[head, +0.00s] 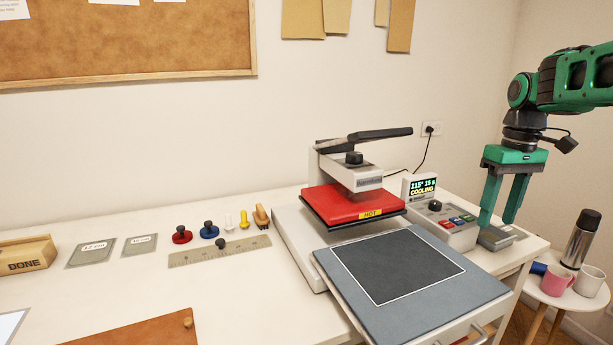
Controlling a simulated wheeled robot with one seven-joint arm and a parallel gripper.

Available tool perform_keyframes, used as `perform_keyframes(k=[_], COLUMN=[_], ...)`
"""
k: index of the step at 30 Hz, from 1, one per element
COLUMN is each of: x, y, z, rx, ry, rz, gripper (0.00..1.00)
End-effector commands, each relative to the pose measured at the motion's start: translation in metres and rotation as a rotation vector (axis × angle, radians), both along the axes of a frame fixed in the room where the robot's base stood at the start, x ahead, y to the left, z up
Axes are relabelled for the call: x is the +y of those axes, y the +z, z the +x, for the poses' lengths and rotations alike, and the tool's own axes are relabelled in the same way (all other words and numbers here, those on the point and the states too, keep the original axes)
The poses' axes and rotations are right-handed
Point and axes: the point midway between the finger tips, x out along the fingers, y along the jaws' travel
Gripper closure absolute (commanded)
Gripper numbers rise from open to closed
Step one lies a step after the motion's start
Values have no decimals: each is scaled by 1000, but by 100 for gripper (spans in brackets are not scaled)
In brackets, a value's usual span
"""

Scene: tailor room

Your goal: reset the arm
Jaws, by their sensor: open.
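My gripper (498,221) hangs at the right side of the head view, fingers pointing down. Its two green fingers are apart, and I see nothing between them. The fingertips are over or near the right end of the table, beside the control box (446,226) and near a small grey tray (497,238). I cannot tell how far above the table they are. My arm reaches in from the upper right.
A heat press with a raised red platen (355,203) marked HOT stands left of my gripper. Its grey lower plate (466,284) extends forward. A display (420,187) reads COOLING. A side stool (557,295) at right holds a flask (579,240) and mugs. Small tools lie left.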

Motion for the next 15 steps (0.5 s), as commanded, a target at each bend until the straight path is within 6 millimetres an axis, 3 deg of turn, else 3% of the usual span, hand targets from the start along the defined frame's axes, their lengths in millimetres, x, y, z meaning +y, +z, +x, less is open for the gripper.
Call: perform_keyframes(k=[1, 8, 15], x=[0, -2, 2], y=[-4, -39, -93], z=[-24, -127, -232], rx=[0, -1, 6], ry=[-59, -354, -624], rz=[-1, -13, -28], gripper=[52, 52, 52])
